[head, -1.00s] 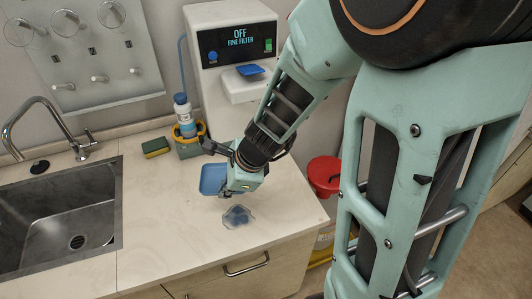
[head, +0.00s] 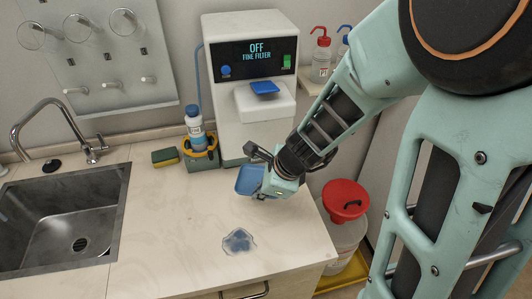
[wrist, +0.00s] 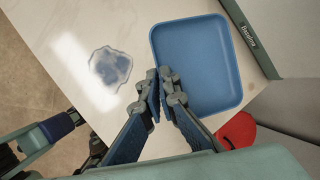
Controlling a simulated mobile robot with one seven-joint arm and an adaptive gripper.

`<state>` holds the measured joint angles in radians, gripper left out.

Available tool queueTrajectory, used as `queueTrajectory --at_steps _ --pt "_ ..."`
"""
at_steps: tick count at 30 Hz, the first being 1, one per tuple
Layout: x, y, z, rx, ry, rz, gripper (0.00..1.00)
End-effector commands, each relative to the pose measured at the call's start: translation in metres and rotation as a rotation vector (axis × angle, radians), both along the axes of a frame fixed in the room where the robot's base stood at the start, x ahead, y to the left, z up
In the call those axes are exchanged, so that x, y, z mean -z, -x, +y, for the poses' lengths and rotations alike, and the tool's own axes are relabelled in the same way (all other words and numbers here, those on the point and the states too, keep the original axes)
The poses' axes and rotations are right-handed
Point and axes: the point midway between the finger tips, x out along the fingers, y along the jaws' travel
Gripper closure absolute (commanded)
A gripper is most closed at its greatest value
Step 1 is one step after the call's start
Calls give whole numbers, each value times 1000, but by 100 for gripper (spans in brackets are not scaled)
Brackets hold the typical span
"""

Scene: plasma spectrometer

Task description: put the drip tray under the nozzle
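The blue square drip tray (head: 249,179) is over the counter in front of the white machine, and it also shows in the wrist view (wrist: 195,60). My gripper (head: 268,187) is at its right side in the head view. In the wrist view the fingertips (wrist: 166,84) are close together at the tray's wall, gripping it. The tray looks empty and roughly level; I cannot tell its height above the counter. The machine's white front housing (head: 266,107) juts out behind the tray, with a small blue piece (head: 264,88) on top. The nozzle itself is not distinguishable.
A clear bluish puddle (head: 238,241) lies on the counter (head: 170,225) in front of the tray. A bottle in a caddy (head: 201,150) and a sponge (head: 165,157) stand left of the machine. A red-lidded bucket (head: 345,200) is beyond the counter's right edge.

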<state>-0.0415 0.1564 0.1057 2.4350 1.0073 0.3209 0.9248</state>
Motion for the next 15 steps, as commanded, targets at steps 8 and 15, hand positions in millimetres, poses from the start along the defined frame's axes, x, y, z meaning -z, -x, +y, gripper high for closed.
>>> queueTrajectory --at_steps 8,15 --pt "29 -60 -11 2 0 2 100" --pt "72 -94 -17 1 0 1 100"
